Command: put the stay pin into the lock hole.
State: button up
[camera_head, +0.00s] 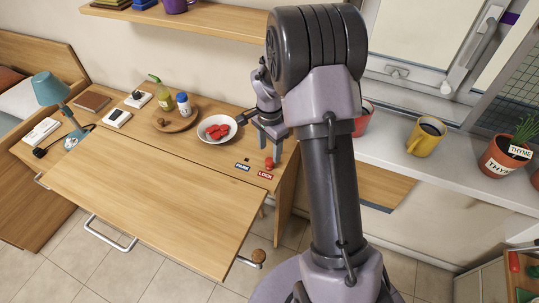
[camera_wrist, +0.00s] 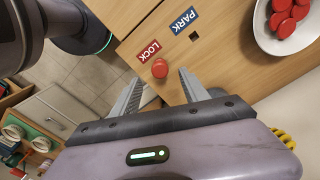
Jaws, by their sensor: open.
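The stay pin shows as a red round knob (camera_wrist: 160,68) beside the red LOCK label (camera_wrist: 149,50). It covers the spot by that label, so the lock hole is not visible. A small dark square hole (camera_wrist: 194,36) beside the blue PARK label (camera_wrist: 184,22) is empty. In the head view the red knob (camera_head: 269,163) stands just behind the LOCK label (camera_head: 265,175), near the worktop's right end. My gripper (camera_wrist: 160,82) is open and empty, its fingertips pointing at the knob, one to each side. I cannot tell whether they touch it.
A white bowl of red pieces (camera_head: 217,129) stands close left of my gripper; it also shows in the wrist view (camera_wrist: 265,43). A round tray (camera_head: 175,124) with bottles lies farther left. A bare wooden panel (camera_head: 150,200) extends in front. A windowsill (camera_head: 400,155) with pots is right.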

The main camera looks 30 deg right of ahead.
notch_tip(320, 180, up, 11)
jog(key=p, duration=0.3)
jog(key=shift+f, duration=0.2)
